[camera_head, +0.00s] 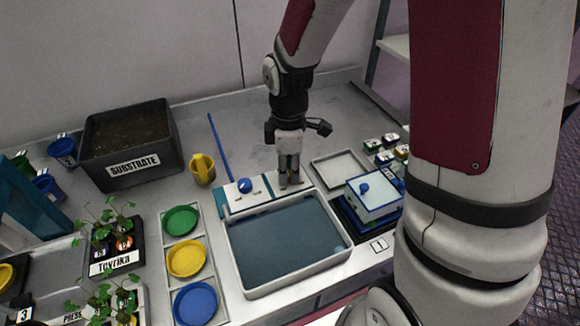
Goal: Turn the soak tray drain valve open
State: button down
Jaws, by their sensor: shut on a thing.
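The soak tray (233,267) is a white-rimmed basin of dark blue-grey liquid at the front middle of the bench. A panel (262,196) runs along its back edge, with a blue knob (245,186) on its left part. My gripper (290,182) points down at the right part of this panel. Its fingers are shut on a small part there, which I take to be the drain valve. The fingers hide most of it; a little yellow-brown shows between them. I cannot tell which way the valve is turned.
A black substrate box (128,160) and a yellow watering can (203,170) stand at the back left. Green, yellow and blue dishes (186,258) line the tray's left. A blue-white box (375,197) and an empty pale tray (338,168) stand right. A blue rod (219,147) lies behind.

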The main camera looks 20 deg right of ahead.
aim_at(289, 173)
jog(key=n+p, duration=0.2)
jog(key=n, duration=0.1)
jog(key=shift+s+r+n, duration=0.1)
jog(key=shift+n, duration=0.3)
jog(key=n+p, duration=0.3)
jog(key=shift+n, duration=0.3)
jog(key=n+p, duration=0.3)
jog(key=n, duration=0.2)
jog(key=shift+n, duration=0.3)
jog(key=c, duration=1.4)
grip_release()
jog(key=shift+c, duration=0.2)
notch_tip(289, 173, up, 12)
